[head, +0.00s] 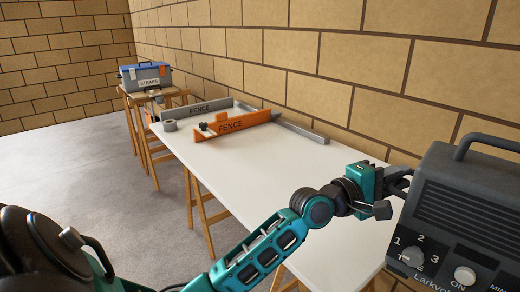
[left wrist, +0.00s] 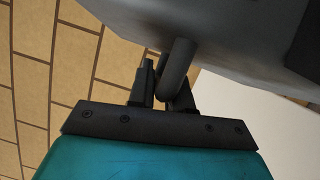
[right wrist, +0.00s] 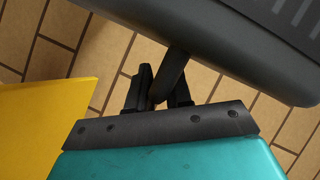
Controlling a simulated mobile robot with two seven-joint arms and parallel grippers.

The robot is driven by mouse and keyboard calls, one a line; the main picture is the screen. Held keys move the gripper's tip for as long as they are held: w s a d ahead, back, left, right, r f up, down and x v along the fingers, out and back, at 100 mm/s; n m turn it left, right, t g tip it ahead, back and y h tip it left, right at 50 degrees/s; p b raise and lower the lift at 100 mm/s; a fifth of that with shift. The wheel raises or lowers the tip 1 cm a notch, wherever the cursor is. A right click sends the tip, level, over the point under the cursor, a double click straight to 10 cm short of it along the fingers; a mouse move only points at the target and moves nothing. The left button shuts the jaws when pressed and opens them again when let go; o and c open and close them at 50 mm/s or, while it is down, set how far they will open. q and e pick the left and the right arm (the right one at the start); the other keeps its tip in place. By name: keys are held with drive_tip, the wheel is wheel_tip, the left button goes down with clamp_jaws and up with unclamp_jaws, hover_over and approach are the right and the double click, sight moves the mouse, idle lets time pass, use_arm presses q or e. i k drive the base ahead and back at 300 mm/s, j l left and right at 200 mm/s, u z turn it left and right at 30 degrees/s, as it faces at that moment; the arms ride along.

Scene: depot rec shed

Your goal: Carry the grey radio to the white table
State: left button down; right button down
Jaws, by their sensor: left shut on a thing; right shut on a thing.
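The grey radio (head: 465,205) is at the right edge of the head view, with a top handle and a front dial panel, partly cut off. My left gripper (head: 400,182) is shut at its left side. In the left wrist view, my left gripper (left wrist: 165,82) is shut on a grey loop of the radio (left wrist: 235,35). In the right wrist view, my right gripper (right wrist: 160,85) is shut on a dark grip of the radio (right wrist: 240,50). The right gripper is outside the head view. The white table (head: 260,175) stretches behind and left of the radio.
A straps box (head: 148,78) stands on a wooden stand beyond. A brick wall runs along the right. A yellow surface (right wrist: 40,125) shows in the right wrist view.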

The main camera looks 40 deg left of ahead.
sight(295, 193)
drive_tip(key=j, duration=0.5)
drive_tip(key=i+j+u, duration=0.1)
drive_tip(key=j, duration=0.35)
drive_tip(key=i+j, duration=0.1)
drive_tip(key=j, duration=0.4)
drive_tip(key=i+j+u, duration=0.1)
drive_tip(key=j, duration=0.35)
